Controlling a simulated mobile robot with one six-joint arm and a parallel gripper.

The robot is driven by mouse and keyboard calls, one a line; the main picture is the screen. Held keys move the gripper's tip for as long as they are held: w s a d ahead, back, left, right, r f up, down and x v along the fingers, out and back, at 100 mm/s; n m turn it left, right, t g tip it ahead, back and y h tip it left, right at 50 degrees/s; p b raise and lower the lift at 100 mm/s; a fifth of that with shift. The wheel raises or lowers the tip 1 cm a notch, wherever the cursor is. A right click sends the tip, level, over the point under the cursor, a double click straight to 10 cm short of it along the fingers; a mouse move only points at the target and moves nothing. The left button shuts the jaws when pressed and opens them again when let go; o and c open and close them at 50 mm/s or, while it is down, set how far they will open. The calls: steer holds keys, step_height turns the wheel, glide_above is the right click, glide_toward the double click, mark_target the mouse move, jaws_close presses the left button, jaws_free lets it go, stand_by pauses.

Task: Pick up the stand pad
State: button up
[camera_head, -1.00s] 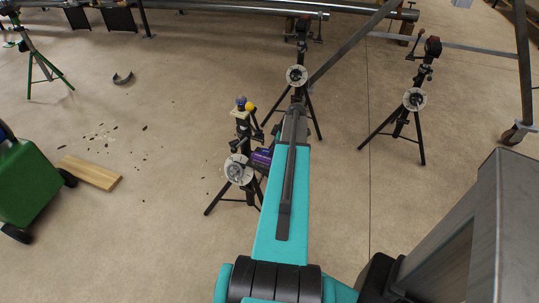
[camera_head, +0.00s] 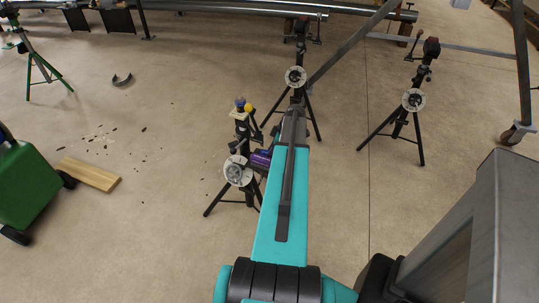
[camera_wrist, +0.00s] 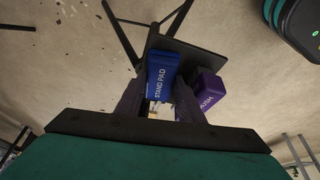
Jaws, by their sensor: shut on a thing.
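The blue stand pad (camera_wrist: 162,78), marked "STAND PAD", is in the middle of the wrist view. My gripper (camera_wrist: 157,100) is shut on it, one dark finger on each side. A purple block (camera_wrist: 209,90) with partly readable lettering is just right of the pad, beside the right finger. Both blocks are at a dark flat plate (camera_wrist: 190,55) of a tripod stand. In the head view the purple block (camera_head: 261,158) shows at the near stand (camera_head: 238,171), left of my arm. My arm hides the gripper there.
Two more tripod stands (camera_head: 296,77) (camera_head: 413,100) stand behind and to the right. The near stand carries a yellow ball (camera_head: 248,107) on top. A green wheeled machine (camera_head: 30,185) and a wooden plank (camera_head: 90,174) are at left. Long pipes (camera_head: 240,7) run across the back.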

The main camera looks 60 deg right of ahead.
steer(key=shift+r, duration=0.15)
step_height(320, 180, up, 10)
steer(key=b, duration=0.1)
stand_by(0.6)
steer(key=o, duration=0.6)
steer(key=c, duration=0.4)
steer(key=shift+s+f, duration=0.15)
steer(key=shift+f, duration=0.05)
